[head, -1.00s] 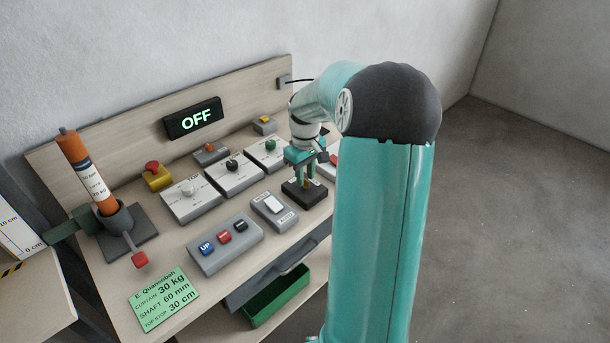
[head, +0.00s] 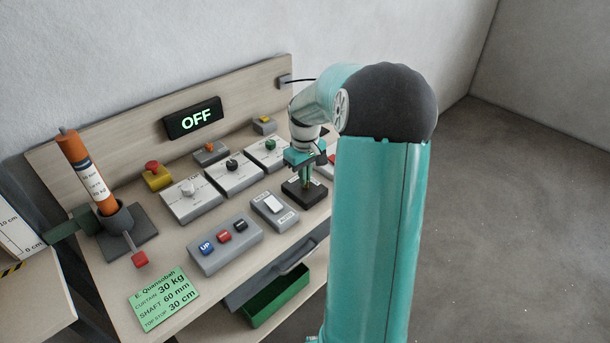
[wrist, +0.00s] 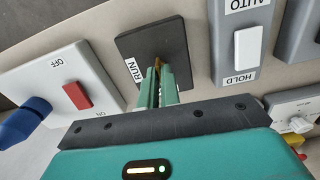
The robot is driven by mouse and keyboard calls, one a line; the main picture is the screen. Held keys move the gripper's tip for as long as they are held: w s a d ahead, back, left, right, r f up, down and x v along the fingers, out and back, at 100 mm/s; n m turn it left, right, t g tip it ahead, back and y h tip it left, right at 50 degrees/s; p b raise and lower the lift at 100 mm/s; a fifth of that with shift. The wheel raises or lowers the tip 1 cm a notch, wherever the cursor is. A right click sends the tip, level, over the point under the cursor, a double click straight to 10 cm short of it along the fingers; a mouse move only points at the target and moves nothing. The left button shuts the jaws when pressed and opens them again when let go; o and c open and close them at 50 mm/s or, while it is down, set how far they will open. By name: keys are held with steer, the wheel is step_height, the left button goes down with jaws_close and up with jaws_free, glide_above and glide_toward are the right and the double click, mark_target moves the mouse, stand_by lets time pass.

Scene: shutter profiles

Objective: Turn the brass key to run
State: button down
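The brass key (wrist: 157,64) stands in a dark key plate (wrist: 165,40) with a white RUN label (wrist: 133,70) at one edge in the wrist view. In the head view the dark key plate (head: 304,195) lies at the right part of the bench. My gripper (wrist: 159,75) is over the plate, its two teal fingers close together on either side of the key, of which only a small brass part shows. The fingers look closed on the key. In the head view my gripper (head: 305,182) points down at the plate. The display (head: 193,118) reads OFF.
A rocker switch (wrist: 248,50) marked AUTO and HOLD is beside the plate. On its other side is a box with a red switch (wrist: 77,96) and a blue part (wrist: 24,122). A box with UP and other buttons (head: 224,243) and a green card (head: 164,298) are farther left.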

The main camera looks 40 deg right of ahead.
steer(key=m, duration=1)
steer(key=shift+m, duration=0.4)
steer(key=m, duration=0.6)
steer(key=shift+r+m, duration=0.1)
steer(key=shift+m, duration=0.2)
steer(key=c, duration=1.6)
jaws_free()
step_height(320, 180, up, 14)
steer(key=shift+f, duration=0.1)
